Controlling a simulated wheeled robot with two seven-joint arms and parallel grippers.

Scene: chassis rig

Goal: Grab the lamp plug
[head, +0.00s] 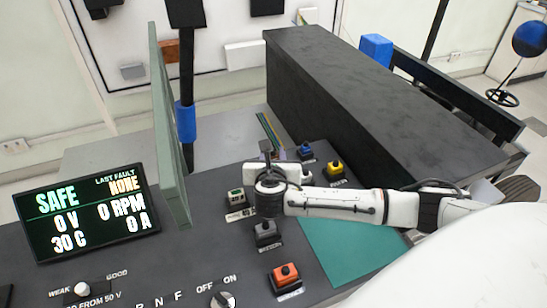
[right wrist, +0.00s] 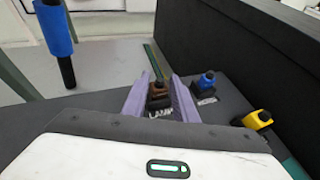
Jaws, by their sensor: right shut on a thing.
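My right gripper (head: 271,153) reaches over the dark panel from the right. The plug sits at a dark block with a label that seems to read LAMP, partly hidden by the gripper. The plug appears still at its place on the panel. In the head view the gripper hides most of it. My left gripper is not in view.
A blue plug (head: 304,151) and a yellow plug (head: 335,168) stand close right of the gripper. A tall black box (head: 390,100) borders the right; an upright green board (head: 168,130) stands left.

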